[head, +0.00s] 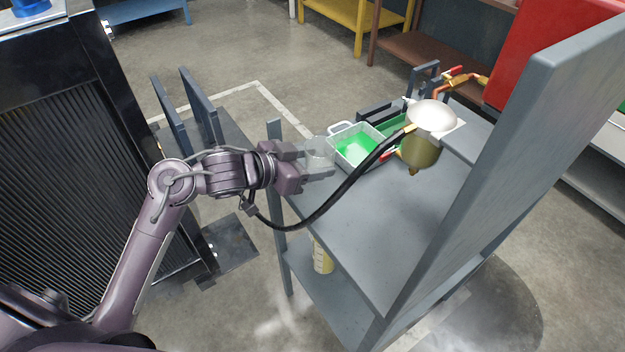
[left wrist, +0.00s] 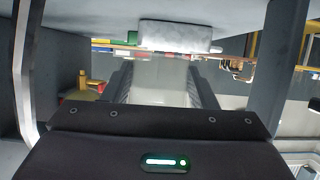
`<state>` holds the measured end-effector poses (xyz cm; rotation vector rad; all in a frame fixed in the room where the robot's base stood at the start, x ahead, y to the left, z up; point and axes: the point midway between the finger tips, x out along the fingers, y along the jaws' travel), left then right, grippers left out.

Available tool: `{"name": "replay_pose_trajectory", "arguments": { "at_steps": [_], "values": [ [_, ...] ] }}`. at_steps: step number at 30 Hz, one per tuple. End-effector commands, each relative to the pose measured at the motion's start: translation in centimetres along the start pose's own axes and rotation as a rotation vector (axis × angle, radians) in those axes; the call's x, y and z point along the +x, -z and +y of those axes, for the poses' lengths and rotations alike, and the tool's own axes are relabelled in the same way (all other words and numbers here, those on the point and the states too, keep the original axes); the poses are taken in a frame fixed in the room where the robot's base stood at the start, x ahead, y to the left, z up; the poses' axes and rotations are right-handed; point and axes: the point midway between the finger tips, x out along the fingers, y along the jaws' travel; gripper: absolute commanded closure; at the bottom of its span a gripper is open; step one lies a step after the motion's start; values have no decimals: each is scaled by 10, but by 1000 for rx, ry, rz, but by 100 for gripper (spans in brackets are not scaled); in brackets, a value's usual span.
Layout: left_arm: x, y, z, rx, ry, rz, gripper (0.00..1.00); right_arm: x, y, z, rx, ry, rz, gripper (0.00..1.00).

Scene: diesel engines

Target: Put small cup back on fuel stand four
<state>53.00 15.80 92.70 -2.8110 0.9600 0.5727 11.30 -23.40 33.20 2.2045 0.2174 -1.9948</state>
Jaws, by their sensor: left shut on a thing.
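My left gripper (head: 318,160) reaches in from the left in the head view, over the near left edge of a grey stand (head: 355,225). It is shut on a small clear cup (head: 317,149). The cup also shows between the two fingers in the left wrist view (left wrist: 160,82). The cup is beside the left end of a white tray with green inside. I cannot tell whether the cup touches the stand's top. No number shows on the stand. My right gripper is not in view.
The white tray (head: 341,128) sits at the stand's back left. A brass-coloured vessel (head: 420,152) with a white top and a black hose is to its right. A yellowish measuring container (head: 322,258) is on the lower shelf. A tall grey panel rises at right. The front top is clear.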

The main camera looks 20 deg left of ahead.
Motion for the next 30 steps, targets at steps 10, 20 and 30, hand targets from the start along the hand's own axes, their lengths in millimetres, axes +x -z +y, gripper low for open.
{"name": "replay_pose_trajectory", "arguments": {
  "at_steps": [10, 20, 30],
  "values": [
    [17, -40, 0, -3, -1, -1, 69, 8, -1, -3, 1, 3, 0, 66],
    [18, -43, 0, 1, -1, 0, 69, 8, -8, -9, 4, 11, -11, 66],
    [19, -46, 0, 0, -1, 0, 26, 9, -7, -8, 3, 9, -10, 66]
  ]
}}
